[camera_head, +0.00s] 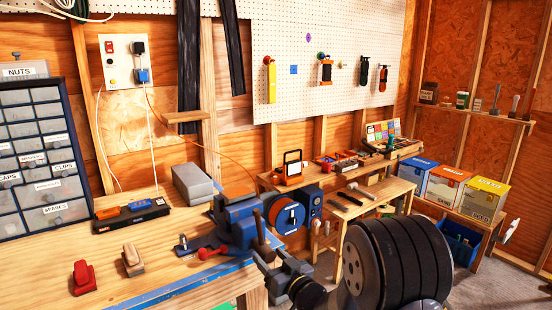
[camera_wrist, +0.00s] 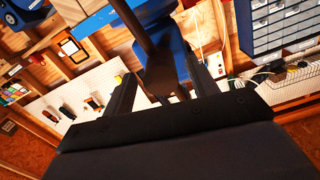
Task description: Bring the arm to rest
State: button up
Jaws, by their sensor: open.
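My gripper (camera_head: 272,264) is low in the middle of the head view, at the front end of the blue vise (camera_head: 240,222) on the bench edge. In the wrist view my gripper (camera_wrist: 164,72) is open, with one dark finger on each side. The vise (camera_wrist: 172,62) and its dark handle bar (camera_wrist: 138,28) show between the fingers. I cannot tell whether a finger touches the bar. My dark arm fills the lower right of the head view and hides part of the floor.
A drawer cabinet (camera_head: 40,160) stands left. A lower table (camera_head: 365,200) and several cartons (camera_head: 447,186) stand behind my arm.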

jog(key=shift+r+n+p, duration=0.1)
jog(key=shift+n+p, duration=0.25)
jog(key=shift+n, duration=0.35)
jog(key=b+v, duration=0.2)
jog(key=v, duration=0.5)
jog(key=shift+s+d, duration=0.1)
